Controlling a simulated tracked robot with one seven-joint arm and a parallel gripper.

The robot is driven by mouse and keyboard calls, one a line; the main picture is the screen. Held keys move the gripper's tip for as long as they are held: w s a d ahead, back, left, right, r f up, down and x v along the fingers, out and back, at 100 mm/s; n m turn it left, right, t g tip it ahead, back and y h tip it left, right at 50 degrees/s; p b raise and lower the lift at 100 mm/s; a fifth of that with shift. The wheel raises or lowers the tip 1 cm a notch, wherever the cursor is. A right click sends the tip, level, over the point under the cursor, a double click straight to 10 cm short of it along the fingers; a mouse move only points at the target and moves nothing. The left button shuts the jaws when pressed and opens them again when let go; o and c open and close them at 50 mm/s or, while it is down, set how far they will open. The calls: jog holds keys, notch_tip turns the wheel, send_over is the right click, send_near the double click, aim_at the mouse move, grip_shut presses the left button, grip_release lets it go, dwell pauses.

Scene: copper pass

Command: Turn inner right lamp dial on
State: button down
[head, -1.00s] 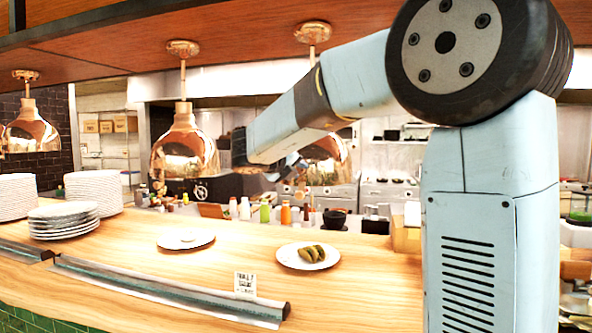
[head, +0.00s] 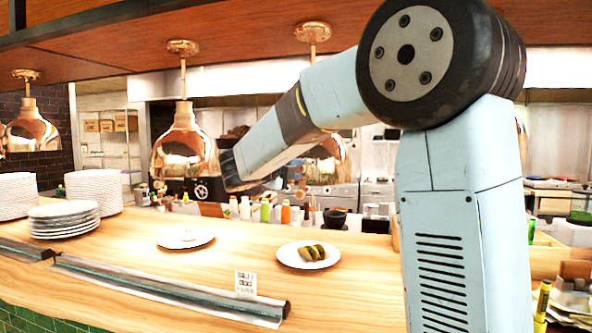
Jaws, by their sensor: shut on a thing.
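The inner right copper lamp (head: 333,170) hangs on its stem over the back of the counter, partly covered by my forearm. My gripper (head: 292,178) is small and mostly hidden beyond my wrist, just left of that lamp's shade. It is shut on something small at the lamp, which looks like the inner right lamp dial. The dial itself and the fingertips are too small and covered to make out, so its turn position cannot be told. The inner left lamp (head: 184,150) hangs clear to the left, and another copper lamp (head: 32,132) hangs at the far left.
A wooden counter (head: 130,250) holds plate stacks (head: 64,220), a plate with a pale item (head: 186,238), a plate with green food (head: 308,255) and a small card (head: 245,283). Several bottles (head: 265,212) stand behind. A wooden shelf (head: 240,30) runs overhead.

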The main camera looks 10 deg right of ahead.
jog(key=n, duration=0.2)
jog(key=f+n+t+h, duration=0.1)
jog(key=n, duration=0.2)
jog(key=n+t, duration=0.1)
jog(key=n, duration=0.2)
jog(key=n+t, duration=0.1)
jog(key=n, duration=0.2)
jog(key=shift+f+h, duration=0.2)
jog(key=shift+h, duration=0.2)
jog(key=shift+n, duration=0.4)
jog(key=shift+d, duration=0.1)
jog(key=c, duration=0.9)
grip_release()
jog(key=shift+r, duration=0.15)
jog(key=shift+o, duration=0.2)
jog(key=v, duration=1.4)
jog(key=shift+f, duration=0.25)
jog(key=shift+w+d+r+t, duration=0.1)
jog(key=shift+w+d+t, duration=0.05)
jog(key=shift+t, duration=0.15)
